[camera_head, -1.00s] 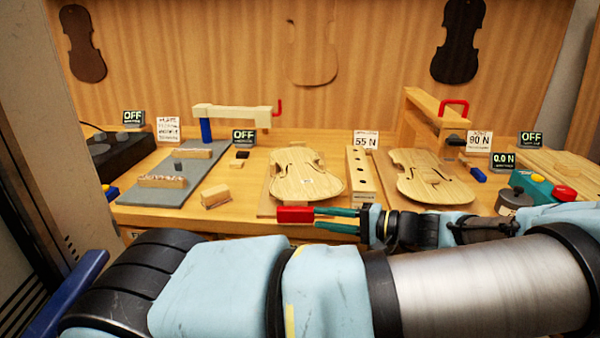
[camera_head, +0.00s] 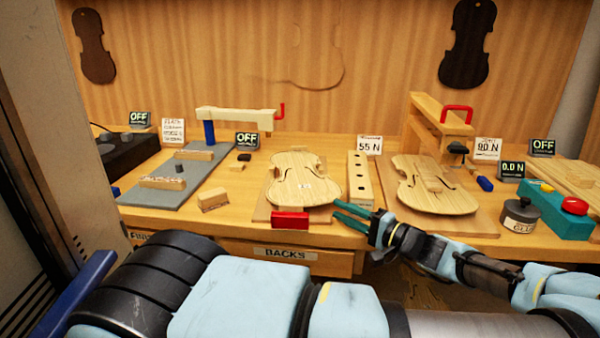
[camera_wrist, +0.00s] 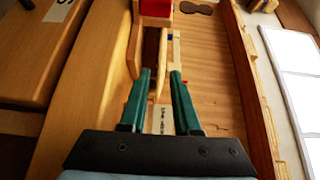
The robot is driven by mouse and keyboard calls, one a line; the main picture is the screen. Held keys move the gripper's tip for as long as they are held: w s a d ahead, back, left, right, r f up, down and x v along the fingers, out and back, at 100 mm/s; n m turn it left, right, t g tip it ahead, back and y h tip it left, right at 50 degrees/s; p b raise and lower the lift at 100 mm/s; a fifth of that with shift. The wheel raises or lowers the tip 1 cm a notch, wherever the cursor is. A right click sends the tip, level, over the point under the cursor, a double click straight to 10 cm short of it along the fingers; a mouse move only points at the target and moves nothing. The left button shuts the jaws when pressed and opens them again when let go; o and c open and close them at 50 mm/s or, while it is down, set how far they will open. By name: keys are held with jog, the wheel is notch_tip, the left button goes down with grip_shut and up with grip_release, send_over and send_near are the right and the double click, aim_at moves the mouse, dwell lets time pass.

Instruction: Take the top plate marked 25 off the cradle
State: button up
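A pale wooden violin top plate (camera_head: 300,172) lies on a cradle (camera_head: 262,211) at the middle of the bench. A small label shows on it, too small to read. A red block (camera_head: 290,220) sits at the cradle's front edge. A second violin plate (camera_head: 445,200) lies on a board to the right. My gripper (camera_head: 338,209) is right of the red block, in front of the bench edge, with its green fingers apart and nothing between them. The wrist view shows the fingers (camera_wrist: 160,78) open, with a red piece (camera_wrist: 157,8) beyond them.
A wooden block with holes (camera_head: 360,178) stands between the two plates. A clamp arm (camera_head: 238,117) is behind left, a wooden press (camera_head: 440,115) behind right. A dark pot (camera_head: 519,215) and a teal box with a red button (camera_head: 567,215) are at right.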

aim_at(320, 199)
jog(key=x, duration=0.1)
jog(key=p+x, duration=0.1)
jog(key=x, duration=0.1)
jog(key=p+x, duration=0.1)
jog(key=shift+w+a+r, duration=0.25)
jog(key=shift+w+r, duration=0.05)
jog(key=shift+w+a+f+p, duration=0.15)
jog(key=shift+w+a+p, duration=0.2)
jog(key=shift+w+a, duration=0.1)
jog(key=shift+c, duration=0.4)
grip_shut()
